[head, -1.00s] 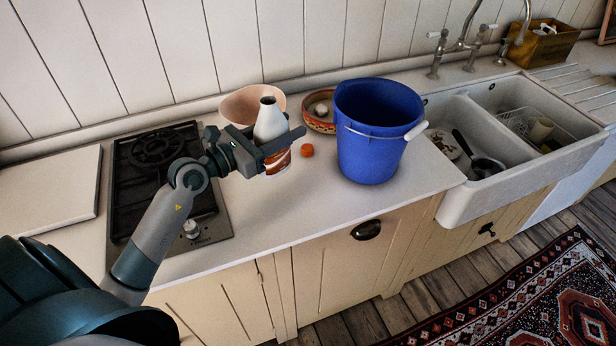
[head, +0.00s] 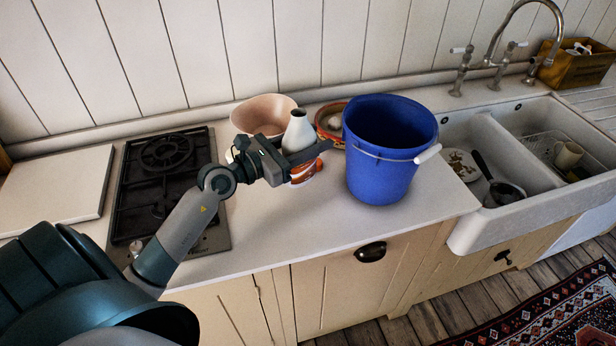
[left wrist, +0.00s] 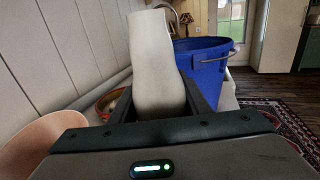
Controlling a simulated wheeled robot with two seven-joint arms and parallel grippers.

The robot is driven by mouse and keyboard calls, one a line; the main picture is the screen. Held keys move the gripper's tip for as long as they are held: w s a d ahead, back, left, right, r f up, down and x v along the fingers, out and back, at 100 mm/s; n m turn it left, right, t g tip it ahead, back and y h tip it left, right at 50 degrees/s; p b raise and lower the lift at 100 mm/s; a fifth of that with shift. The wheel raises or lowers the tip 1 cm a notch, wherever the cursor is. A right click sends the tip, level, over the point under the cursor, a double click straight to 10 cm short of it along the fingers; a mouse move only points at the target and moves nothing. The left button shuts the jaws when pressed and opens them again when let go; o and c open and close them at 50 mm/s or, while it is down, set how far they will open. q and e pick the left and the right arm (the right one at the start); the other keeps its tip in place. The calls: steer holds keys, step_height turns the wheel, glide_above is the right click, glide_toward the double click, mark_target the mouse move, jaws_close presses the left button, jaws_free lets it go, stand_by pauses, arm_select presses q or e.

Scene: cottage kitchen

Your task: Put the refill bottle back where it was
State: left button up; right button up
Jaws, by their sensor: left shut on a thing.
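The refill bottle (head: 299,133) is white with an open dark neck and an orange label low down. My left gripper (head: 296,158) is shut around its middle, and the bottle stands nearly upright over the counter. I cannot tell whether its base touches the counter. In the left wrist view the bottle's white body (left wrist: 155,62) rises between the fingers, its lower part hidden by the gripper. The blue bucket (head: 382,165) stands just right of the bottle, apart from it. My right gripper is not in view.
A pink bowl (head: 262,117) stands behind the gripper, and a patterned bowl (head: 327,123) is partly hidden behind the bucket. The hob (head: 165,165) lies left and the double sink (head: 465,205) right. The front counter strip (head: 290,235) is clear.

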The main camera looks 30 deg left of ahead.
mark_target(312, 165)
arm_select(q)
step_height(312, 165, down, 4)
steer(key=shift+r, duration=0.1)
steer(key=shift+f+b, duration=0.3)
steer(key=shift+f, duration=0.05)
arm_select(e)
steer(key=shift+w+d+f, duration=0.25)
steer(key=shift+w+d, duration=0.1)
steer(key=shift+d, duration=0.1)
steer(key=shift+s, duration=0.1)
arm_select(q)
steer(key=shift+f, duration=0.2)
step_height(312, 165, down, 3)
steer(key=shift+f+b, duration=0.15)
steer(key=shift+b, duration=0.35)
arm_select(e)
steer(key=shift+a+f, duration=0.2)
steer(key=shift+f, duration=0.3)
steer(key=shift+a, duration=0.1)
